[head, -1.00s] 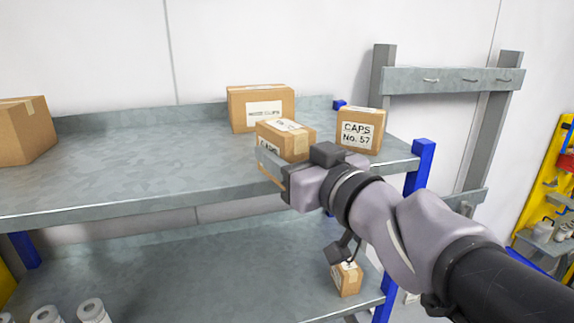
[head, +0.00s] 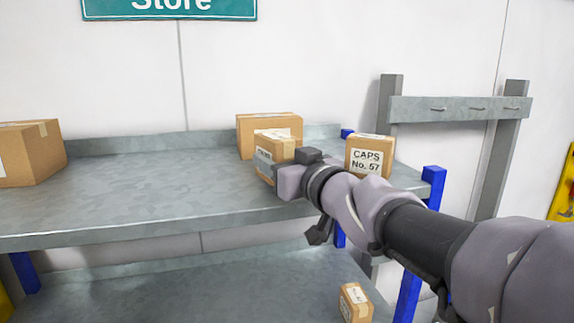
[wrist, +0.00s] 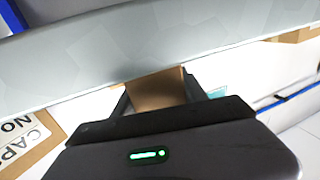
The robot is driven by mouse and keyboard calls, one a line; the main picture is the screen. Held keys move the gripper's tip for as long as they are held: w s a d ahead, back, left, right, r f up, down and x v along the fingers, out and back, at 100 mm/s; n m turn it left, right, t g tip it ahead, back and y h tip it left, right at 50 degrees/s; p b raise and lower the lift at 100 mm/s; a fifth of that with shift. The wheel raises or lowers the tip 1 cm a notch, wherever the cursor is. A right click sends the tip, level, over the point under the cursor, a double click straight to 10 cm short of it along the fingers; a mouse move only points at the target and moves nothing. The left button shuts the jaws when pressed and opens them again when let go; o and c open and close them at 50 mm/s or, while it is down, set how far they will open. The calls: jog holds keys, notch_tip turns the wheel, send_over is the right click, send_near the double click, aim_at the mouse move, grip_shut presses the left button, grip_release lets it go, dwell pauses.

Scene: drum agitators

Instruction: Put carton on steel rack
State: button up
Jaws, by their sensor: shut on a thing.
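My gripper (head: 290,178) is shut on a small brown carton (head: 284,148) with a white label and pale tape. The carton is over the upper shelf of the steel rack (head: 150,190), towards its right end. I cannot tell whether it touches the shelf. In the wrist view, the carton (wrist: 157,88) sits between the two dark fingers. The head view hides the fingertips behind the gripper body.
A larger carton (head: 268,122) stands right behind the held one. A CAPS No. 57 carton (head: 370,154) stands just right of my gripper. Another carton (head: 30,152) is at the far left. The shelf between is clear. A small carton (head: 356,302) sits below.

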jog(key=shift+s+f, duration=0.15)
jog(key=shift+f, duration=0.2)
jog(key=o, duration=1.6)
